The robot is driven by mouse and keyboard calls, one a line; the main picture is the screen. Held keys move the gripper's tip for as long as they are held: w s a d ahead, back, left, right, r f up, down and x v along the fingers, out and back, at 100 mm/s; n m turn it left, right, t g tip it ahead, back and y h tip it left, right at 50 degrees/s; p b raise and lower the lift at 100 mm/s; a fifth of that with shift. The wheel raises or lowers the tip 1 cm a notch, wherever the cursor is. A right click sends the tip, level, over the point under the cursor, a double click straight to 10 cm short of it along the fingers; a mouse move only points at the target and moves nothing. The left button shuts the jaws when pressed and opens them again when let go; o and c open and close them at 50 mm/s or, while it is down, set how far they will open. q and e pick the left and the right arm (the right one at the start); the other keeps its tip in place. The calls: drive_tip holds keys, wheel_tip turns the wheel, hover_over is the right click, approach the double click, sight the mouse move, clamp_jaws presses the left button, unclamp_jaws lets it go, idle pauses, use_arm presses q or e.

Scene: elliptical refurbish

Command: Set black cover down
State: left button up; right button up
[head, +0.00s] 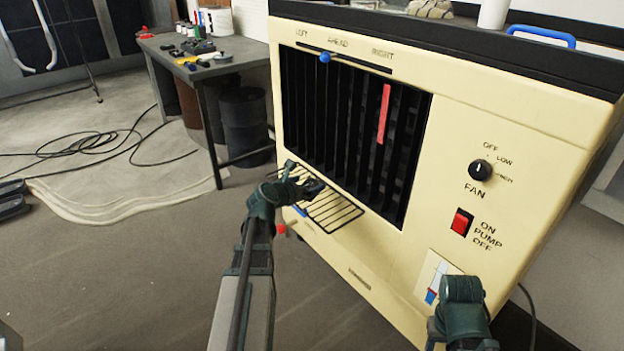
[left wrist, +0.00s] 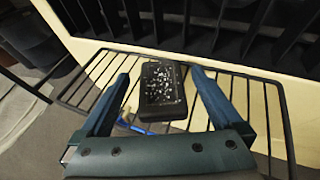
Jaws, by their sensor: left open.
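The black cover (left wrist: 163,88) is a small dark block with pale specks on top. In the left wrist view it lies on the wire rack (left wrist: 240,82), between the two fingers of my left gripper (left wrist: 160,76). The fingers are open, with a visible gap on each side of the cover. In the head view my left gripper (head: 302,184) is over the wire rack (head: 335,212) at the front of the cream cooler, and it largely hides the cover. My right gripper (head: 463,300) is at the lower right; its fingers cannot be made out.
The cream cooler (head: 450,120) with black vent slats (head: 345,130) stands close behind the rack. A red strip (head: 384,113) hangs on the slats. A workbench (head: 215,68) with tools stands at the back left. Cables (head: 95,145) lie on the floor; the floor in front is otherwise open.

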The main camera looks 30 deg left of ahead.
use_arm(q)
drive_tip(key=p+v, duration=0.2)
drive_tip(key=v, duration=0.6)
idle(0.4)
